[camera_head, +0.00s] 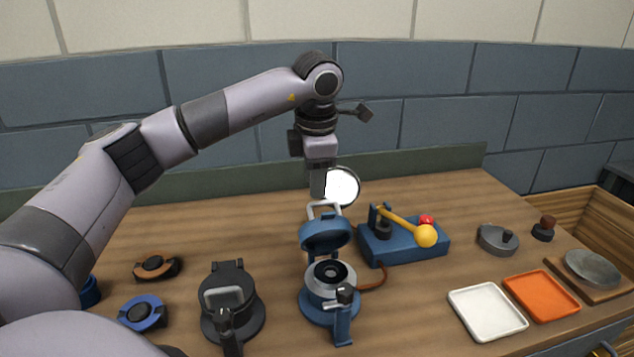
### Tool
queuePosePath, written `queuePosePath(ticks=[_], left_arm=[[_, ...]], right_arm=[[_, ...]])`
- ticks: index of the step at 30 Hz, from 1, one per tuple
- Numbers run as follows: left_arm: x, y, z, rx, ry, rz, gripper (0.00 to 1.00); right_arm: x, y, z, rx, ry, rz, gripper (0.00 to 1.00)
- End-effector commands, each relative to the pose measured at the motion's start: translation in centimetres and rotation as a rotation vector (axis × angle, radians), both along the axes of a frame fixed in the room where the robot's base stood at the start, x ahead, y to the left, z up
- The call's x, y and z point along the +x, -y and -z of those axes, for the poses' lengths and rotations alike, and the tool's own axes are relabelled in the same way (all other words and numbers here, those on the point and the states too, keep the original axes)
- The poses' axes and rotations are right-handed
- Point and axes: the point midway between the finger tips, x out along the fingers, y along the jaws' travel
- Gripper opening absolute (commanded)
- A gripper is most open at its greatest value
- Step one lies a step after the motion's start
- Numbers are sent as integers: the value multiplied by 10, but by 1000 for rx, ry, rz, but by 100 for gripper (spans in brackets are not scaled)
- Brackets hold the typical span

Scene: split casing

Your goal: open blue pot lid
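The blue pot (330,287) stands at the front middle of the table, with a dark round opening and a blue latch lever (343,318) at its front. Its blue lid (326,236) is tilted up at the back, so the inside shows. A pale loop handle (324,209) stands at the top of the lid. My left gripper (317,193) points down just above and behind this handle. Its fingers overlap in this view, so I cannot tell their gap or whether they touch the handle. My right gripper is out of view.
A dark grey pot (230,303) with its lid down stands left of the blue pot. A blue box (405,246) with a yellow-knobbed lever stands to the right. White (487,312) and orange (541,296) trays lie at front right. A white disc (342,186) stands behind.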

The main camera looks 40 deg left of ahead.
Motion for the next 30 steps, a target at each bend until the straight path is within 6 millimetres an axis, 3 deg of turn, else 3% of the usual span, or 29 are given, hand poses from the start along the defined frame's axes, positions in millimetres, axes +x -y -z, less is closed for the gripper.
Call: queuePosePath(ticks=[18,30], left_arm=[[22,-26,-26,0,2,-3,36],[24,-28,-27,1,1,0,36]], right_arm=[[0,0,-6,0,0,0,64],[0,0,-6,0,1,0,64]])
